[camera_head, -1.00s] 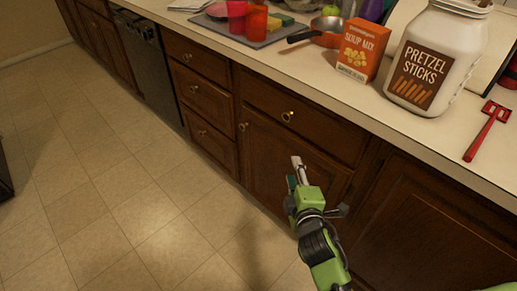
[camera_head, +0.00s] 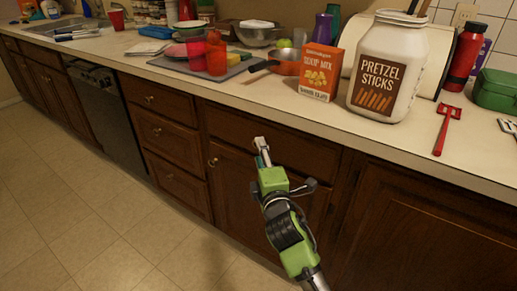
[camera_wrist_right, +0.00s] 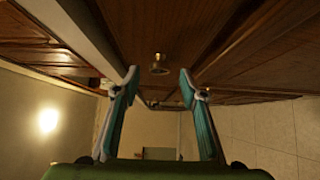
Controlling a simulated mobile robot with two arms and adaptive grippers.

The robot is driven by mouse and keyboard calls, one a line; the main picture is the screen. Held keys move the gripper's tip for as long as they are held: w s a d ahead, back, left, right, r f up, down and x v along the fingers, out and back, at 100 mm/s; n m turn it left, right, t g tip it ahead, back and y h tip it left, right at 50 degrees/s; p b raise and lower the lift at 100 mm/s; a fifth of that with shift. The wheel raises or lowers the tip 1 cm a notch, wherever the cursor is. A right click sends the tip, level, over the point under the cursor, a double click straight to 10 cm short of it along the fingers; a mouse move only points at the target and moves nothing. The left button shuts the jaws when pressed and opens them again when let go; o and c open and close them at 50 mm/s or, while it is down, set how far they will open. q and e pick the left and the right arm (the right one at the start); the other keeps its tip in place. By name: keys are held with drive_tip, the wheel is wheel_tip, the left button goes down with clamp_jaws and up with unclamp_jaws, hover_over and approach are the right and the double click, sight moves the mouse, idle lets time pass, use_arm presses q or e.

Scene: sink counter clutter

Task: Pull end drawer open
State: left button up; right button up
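A dark wooden drawer front (camera_head: 310,147) sits under the counter edge, above a cabinet door. It looks shut. My right gripper (camera_head: 263,147) is in front of it in the head view and hides its knob. In the right wrist view the two fingers of the right gripper (camera_wrist_right: 159,76) are apart, with nothing between them. A round brass knob (camera_wrist_right: 160,65) shows just beyond the fingertips, roughly centred between them. I cannot tell if a finger touches the wood. My left gripper is in neither view.
A stack of drawers (camera_head: 168,135) is to the left, then a dark dishwasher (camera_head: 100,110). The cabinet door below has its own knob (camera_head: 213,162). A pretzel jar (camera_head: 388,70) and soup mix box (camera_head: 320,72) stand on the counter above. The tiled floor (camera_head: 90,215) is clear.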

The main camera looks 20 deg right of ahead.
drive_tip(key=w, duration=0.3)
drive_tip(key=shift+w+d, duration=0.1)
drive_tip(key=shift+d, duration=0.1)
clamp_jaws()
